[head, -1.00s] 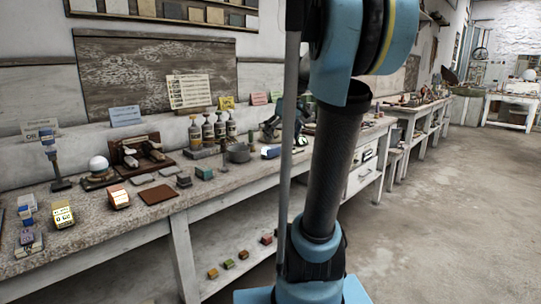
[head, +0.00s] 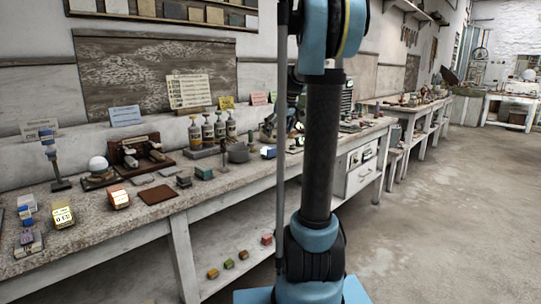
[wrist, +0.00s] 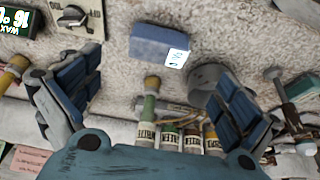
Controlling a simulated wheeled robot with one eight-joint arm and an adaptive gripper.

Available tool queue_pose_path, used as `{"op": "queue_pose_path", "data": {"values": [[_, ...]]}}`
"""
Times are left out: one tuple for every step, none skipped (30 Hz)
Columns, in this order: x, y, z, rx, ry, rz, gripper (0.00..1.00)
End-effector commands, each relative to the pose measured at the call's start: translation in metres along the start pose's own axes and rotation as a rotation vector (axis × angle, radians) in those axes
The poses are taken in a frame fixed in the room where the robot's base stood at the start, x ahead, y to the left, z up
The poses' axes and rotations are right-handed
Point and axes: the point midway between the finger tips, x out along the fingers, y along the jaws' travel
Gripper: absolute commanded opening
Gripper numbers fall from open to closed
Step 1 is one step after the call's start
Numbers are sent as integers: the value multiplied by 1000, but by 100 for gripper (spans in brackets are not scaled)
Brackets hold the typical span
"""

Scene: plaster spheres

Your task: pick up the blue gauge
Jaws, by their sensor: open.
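The blue gauge seems to be the blue block with a white label on one end (wrist: 158,46), lying on the speckled bench top in the wrist view. It also shows in the head view (head: 268,152), beside my arm. My gripper (wrist: 158,75) is open and empty, its two dark-blue padded fingers spread wide. In the wrist view the block lies just beyond the fingertips, between their lines, apart from both. In the head view my gripper is mostly hidden behind my arm.
Several labelled bottles (wrist: 168,137) and a grey round pot (wrist: 208,84) stand close to the block. A dial plate (wrist: 78,18) lies nearby. The bench (head: 110,209) holds many small items. Floor on the right (head: 440,220) is clear.

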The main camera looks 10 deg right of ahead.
Motion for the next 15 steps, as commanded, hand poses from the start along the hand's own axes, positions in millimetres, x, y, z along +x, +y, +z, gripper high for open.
{"op": "queue_pose_path", "data": {"values": [[10,0,-1,-1,0,-1,98],[15,0,-1,-1,0,-1,98],[21,0,-1,-1,0,-1,98],[26,0,0,0,0,-1,98],[31,0,0,0,0,-1,98],[36,0,0,0,0,-1,98],[39,0,-1,0,0,-1,98],[42,0,0,0,0,-1,98],[46,0,0,0,0,-1,98],[47,0,0,0,0,-1,98],[49,0,0,0,0,-1,98],[50,0,0,0,0,-1,98],[51,0,0,0,0,-1,98],[53,0,0,0,0,-1,98],[56,0,-1,0,0,-1,98]]}}
